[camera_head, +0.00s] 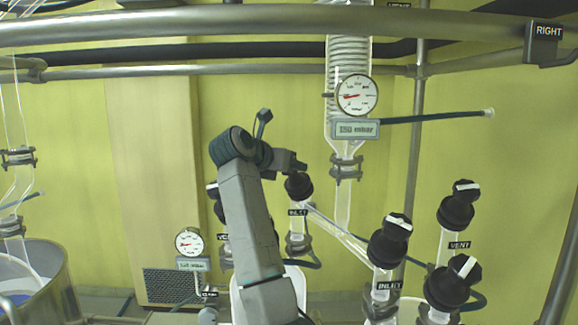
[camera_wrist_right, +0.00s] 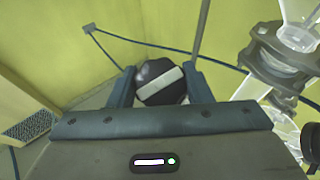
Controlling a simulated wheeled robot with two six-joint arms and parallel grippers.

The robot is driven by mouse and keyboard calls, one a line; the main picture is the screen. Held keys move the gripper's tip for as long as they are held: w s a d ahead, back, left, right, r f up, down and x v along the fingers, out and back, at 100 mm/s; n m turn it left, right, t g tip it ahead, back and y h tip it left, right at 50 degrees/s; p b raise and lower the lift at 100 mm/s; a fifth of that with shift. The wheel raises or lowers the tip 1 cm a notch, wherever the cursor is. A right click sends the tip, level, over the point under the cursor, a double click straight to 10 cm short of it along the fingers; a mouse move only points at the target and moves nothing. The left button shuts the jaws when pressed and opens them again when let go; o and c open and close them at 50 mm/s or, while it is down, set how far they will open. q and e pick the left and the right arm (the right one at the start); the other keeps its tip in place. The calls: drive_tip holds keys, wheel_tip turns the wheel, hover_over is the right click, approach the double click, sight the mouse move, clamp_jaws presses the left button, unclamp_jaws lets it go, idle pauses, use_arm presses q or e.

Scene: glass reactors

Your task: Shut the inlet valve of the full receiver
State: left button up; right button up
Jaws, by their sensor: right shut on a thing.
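My right gripper (camera_head: 293,168) is shut on the black knob of an inlet valve (camera_head: 298,187), which has an INLET label below it. In the right wrist view, the two fingers of the gripper (camera_wrist_right: 160,75) stand on either side of this knob (camera_wrist_right: 150,72). Its white bar lies nearly crosswise, slightly tilted. My right arm hides much of the glass vessel below, so its fill level cannot be told. A second black inlet knob (camera_head: 388,248) with its own INLET label stands to the right, free of any gripper. My left gripper is not in view.
More black knobs stand at right, one a vent valve (camera_head: 456,210) and one lower down (camera_head: 445,288). A condenser with a gauge (camera_head: 357,95) hangs behind. Steel rails (camera_head: 250,22) cross the top. A metal pot (camera_head: 50,270) is at left.

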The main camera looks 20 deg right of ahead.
drive_tip(key=m+g+h+p, duration=0.1)
drive_tip(key=m, duration=0.2)
drive_tip(key=shift+r+g, duration=0.15)
drive_tip(key=shift+g, duration=0.25)
drive_tip(key=m+g+p, duration=0.1)
drive_tip(key=m+g, duration=0.1)
drive_tip(key=m, duration=0.1)
drive_tip(key=shift+r+m+h, duration=0.1)
drive_tip(key=shift+m+h, duration=0.2)
drive_tip(key=m+g+p, duration=0.2)
drive_tip(key=m, duration=0.1)
drive_tip(key=shift+m+g, duration=0.3)
drive_tip(key=shift+m+g+p, duration=0.6)
drive_tip(key=shift+m+p, duration=0.05)
drive_tip(key=shift+m, duration=0.35)
drive_tip(key=shift+f+m, duration=0.25)
drive_tip(key=shift+m, duration=0.05)
drive_tip(key=o, duration=1)
